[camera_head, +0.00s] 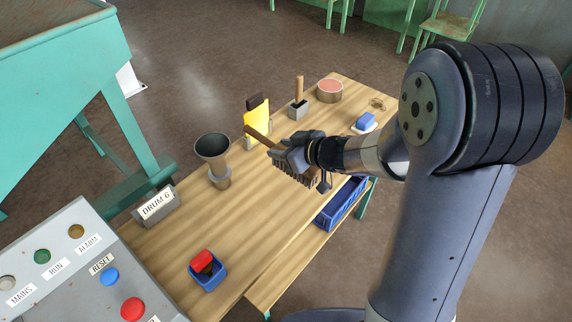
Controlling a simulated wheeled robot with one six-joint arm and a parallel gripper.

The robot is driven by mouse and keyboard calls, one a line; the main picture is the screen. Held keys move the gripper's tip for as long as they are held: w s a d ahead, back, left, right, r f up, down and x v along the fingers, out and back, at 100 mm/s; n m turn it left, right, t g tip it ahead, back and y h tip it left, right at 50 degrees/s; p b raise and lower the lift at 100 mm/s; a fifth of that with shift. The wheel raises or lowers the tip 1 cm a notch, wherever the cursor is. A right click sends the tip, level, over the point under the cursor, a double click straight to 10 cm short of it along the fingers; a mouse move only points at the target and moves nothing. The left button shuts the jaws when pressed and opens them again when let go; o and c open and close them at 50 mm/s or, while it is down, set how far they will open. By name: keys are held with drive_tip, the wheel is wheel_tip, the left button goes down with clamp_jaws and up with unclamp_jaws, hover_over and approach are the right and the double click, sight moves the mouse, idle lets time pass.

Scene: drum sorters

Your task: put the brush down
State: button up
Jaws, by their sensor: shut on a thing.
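The brush (258,136) has a wooden handle pointing up and left, and dark bristles hang below it. My gripper (290,155) is shut on the brush and holds it over the wooden table (185,235), near the table's right edge. Part of the brush is hidden by the gripper. I cannot tell exactly how high the bristles are above the table top.
A metal funnel (213,147) and a yellow card (258,120) stand left of the brush. Behind are a holder with a wooden-handled tool (298,108), a round tin (329,91) and a blue block (366,120). A blue box (210,279) stands in front. The middle front is clear.

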sight(312, 168)
drive_tip(key=shift+f+b, duration=0.85)
drive_tip(key=shift+f, duration=2)
drive_tip(key=shift+f, duration=0.15)
drive_tip(key=o, duration=1.1)
drive_tip(key=shift+r, duration=0.2)
drive_tip(key=p+v, duration=0.2)
drive_tip(key=v, duration=0.8)
drive_tip(key=shift+s+d+r, duration=0.1)
drive_tip(key=shift+d+r, duration=0.05)
drive_tip(key=shift+d, duration=0.1)
drive_tip(key=shift+s+d+r+p, duration=0.3)
drive_tip(key=shift+s+d+p, duration=0.05)
drive_tip(key=shift+s+d, duration=0.15)
